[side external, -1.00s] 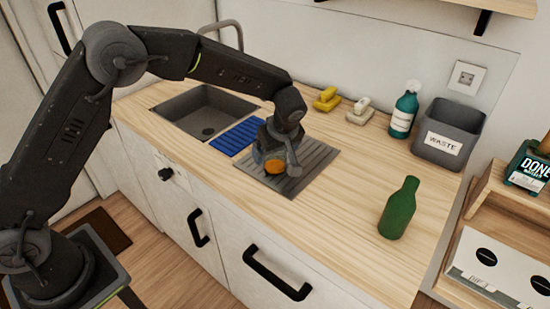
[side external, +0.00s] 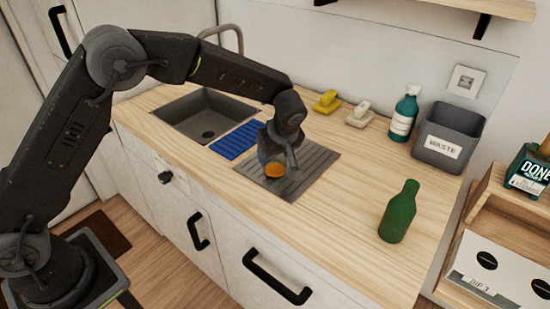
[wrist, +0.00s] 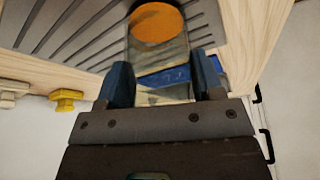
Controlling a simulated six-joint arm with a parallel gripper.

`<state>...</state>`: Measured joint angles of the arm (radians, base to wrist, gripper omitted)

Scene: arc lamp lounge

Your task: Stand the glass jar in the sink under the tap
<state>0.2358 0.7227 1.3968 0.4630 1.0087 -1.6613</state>
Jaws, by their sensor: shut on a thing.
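The glass jar (wrist: 159,55) is clear, with an orange round end (wrist: 157,23). It sits between the two blue fingers of my gripper (wrist: 163,84) in the wrist view. In the side view my gripper (side external: 277,152) is shut on the jar (side external: 273,170) over the grey ribbed drainboard (side external: 316,164). The fingers and wrist hide much of the jar there, and I cannot tell whether it touches the board. The grey sink (side external: 190,108) is empty, to the left. The curved tap (side external: 239,40) stands behind it, partly hidden by my arm.
A blue ribbed mat (side external: 236,139) lies between sink and drainboard. A green bottle (side external: 398,212) stands at the right. The counter's front middle is clear.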

